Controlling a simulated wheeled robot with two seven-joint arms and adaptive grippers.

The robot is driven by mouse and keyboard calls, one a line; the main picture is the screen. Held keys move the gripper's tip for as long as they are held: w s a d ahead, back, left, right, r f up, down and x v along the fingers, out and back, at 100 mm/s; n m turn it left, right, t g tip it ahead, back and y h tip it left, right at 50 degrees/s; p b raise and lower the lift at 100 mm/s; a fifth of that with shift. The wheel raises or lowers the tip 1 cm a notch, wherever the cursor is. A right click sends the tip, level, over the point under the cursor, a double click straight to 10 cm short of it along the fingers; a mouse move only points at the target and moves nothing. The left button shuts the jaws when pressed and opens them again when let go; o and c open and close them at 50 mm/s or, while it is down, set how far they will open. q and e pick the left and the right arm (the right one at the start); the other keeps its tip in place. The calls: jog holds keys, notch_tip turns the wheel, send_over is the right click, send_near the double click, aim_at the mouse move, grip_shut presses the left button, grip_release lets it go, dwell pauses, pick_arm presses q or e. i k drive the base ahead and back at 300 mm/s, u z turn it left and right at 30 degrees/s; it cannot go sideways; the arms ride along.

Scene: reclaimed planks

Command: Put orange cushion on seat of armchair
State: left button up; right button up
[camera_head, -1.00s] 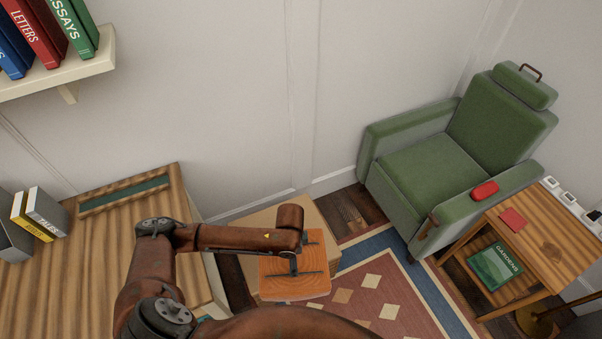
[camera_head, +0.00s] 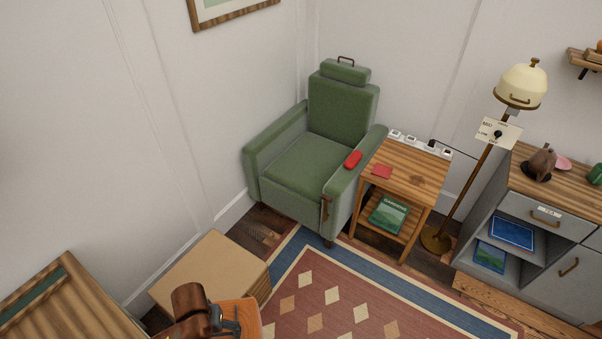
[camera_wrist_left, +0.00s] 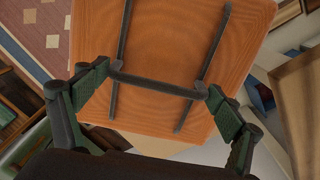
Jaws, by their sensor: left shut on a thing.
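The green armchair (camera_head: 340,108) stands in the corner with its back to the wall. Its seat (camera_head: 308,166) is bare. The orange cushion (camera_head: 246,312) is partly cut off at the bottom of the head view, in front of the cardboard-coloured box. My left gripper (camera_head: 232,326) is over the cushion. In the left wrist view the orange cushion (camera_wrist_left: 180,38) fills the middle, with dark straps and a cross handle. My left gripper (camera_wrist_left: 158,84) has its fingers at the two ends of that handle, shut on the cushion. My right gripper is not in view.
A red object (camera_head: 353,159) lies on the chair's right armrest. A small wooden side table (camera_head: 405,165) and a floor lamp (camera_head: 470,170) stand right of it. A tan box (camera_head: 205,268) is at lower left. The patterned rug (camera_head: 345,295) is clear.

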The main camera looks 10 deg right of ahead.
aim_at(318, 167)
jog(key=z, duration=0.6)
jog(key=i, duration=0.5)
jog(key=z, duration=0.7)
jog(key=i, duration=1.15)
jog(key=u, duration=0.3)
jog(key=i, duration=0.65)
jog(key=u, duration=0.4)
